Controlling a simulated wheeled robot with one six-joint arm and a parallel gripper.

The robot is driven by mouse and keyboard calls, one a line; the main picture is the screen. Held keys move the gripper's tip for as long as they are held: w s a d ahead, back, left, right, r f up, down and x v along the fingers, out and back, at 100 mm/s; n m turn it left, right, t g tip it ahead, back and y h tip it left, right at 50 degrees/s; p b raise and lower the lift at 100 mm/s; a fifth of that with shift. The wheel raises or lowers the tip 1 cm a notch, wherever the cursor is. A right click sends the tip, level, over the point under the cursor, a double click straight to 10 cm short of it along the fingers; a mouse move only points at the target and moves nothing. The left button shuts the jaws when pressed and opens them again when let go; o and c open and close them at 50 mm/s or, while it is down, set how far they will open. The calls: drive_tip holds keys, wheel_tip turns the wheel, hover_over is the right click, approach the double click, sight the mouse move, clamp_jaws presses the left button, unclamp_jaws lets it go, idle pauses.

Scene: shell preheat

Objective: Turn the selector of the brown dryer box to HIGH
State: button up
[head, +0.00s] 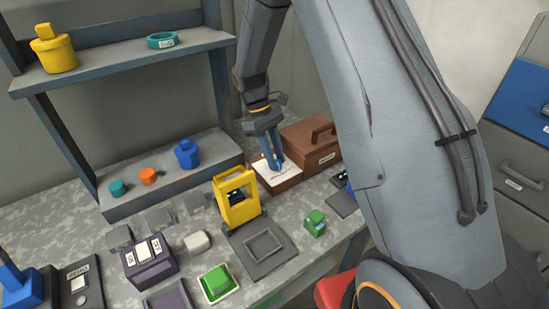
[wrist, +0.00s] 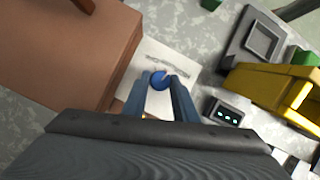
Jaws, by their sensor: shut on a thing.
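The brown dryer box (head: 308,140) stands at the back right of the bench, with a handle on its lid. It also shows in the wrist view (wrist: 65,50). A white panel (head: 285,178) lies on its front left part, with markings too small to read. A round blue selector knob (wrist: 158,79) sits on this panel in the wrist view. My gripper (wrist: 163,82) is over the panel, its blue fingers shut on the knob from both sides. In the head view my gripper (head: 274,167) points down at the panel and hides most of the knob. I cannot tell which setting the knob points to.
A yellow frame device (head: 236,212) with a small lit display stands left of the panel. A grey tray (head: 262,246), a green block (head: 314,223) and a purple box (head: 148,262) stand on the front bench. A shelf (head: 125,62) rises at the back left.

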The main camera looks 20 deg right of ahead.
drive_tip(key=m+y, duration=0.1)
drive_tip(key=m, duration=0.2)
drive_tip(key=m+y, duration=0.1)
drive_tip(key=m, duration=0.1)
drive_tip(key=shift+d+m+g, duration=0.2)
drive_tip(key=shift+m+g, duration=0.1)
drive_tip(key=shift+m, duration=0.1)
idle(0.4)
drive_tip(key=o, duration=1)
drive_tip(key=shift+o, duration=0.2)
drive_tip(key=b+v, duration=0.2)
drive_tip(key=v, duration=0.6)
drive_tip(key=shift+b, duration=0.35)
drive_tip(key=shift+s+d, duration=0.1)
